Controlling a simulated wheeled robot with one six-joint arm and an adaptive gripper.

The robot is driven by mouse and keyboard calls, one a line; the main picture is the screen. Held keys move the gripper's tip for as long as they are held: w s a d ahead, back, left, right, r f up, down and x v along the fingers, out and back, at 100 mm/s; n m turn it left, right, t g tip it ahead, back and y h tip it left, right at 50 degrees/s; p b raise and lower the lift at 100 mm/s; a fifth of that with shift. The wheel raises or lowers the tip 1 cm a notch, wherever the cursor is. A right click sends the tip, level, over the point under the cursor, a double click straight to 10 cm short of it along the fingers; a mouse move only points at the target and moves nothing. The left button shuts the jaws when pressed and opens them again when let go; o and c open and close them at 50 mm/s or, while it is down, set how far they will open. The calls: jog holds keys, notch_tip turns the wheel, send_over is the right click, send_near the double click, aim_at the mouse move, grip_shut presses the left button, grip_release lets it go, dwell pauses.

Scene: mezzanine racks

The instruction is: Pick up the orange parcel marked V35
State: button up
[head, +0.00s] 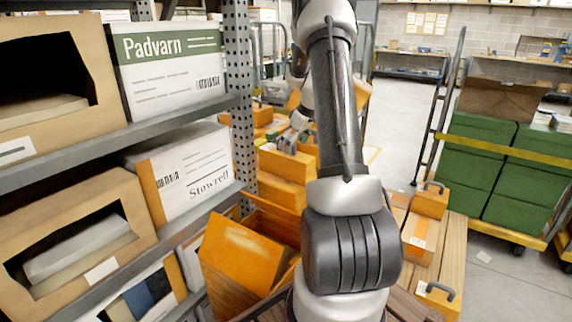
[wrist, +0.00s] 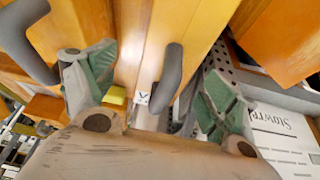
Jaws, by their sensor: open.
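In the wrist view my gripper (wrist: 155,68) is open, its two green-padded fingers spread wide. Between and beyond them are orange parcel surfaces (wrist: 205,22) with a dark grey handle (wrist: 172,75). A small white tag (wrist: 143,97) with a partly readable mark starting with V lies between the fingers; I cannot read the rest. The fingers do not visibly close on anything. In the head view several orange parcels (head: 284,165) stand behind my arm, and my gripper is mostly hidden there. No V35 mark is readable in the head view.
A metal rack (head: 242,90) with cartons, including Padvarn (head: 170,70) and Stowrell (head: 185,170) boxes, stands close on the left. An open orange box (head: 245,255) is below. More handled orange parcels (head: 431,201) are right of my arm. Green crates (head: 475,150) sit on a cart at right.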

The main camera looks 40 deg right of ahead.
jog(key=x, duration=0.4)
jog(key=a+x, duration=0.1)
jog(key=x, duration=0.1)
jog(key=shift+r, duration=0.25)
jog(key=c, duration=1.4)
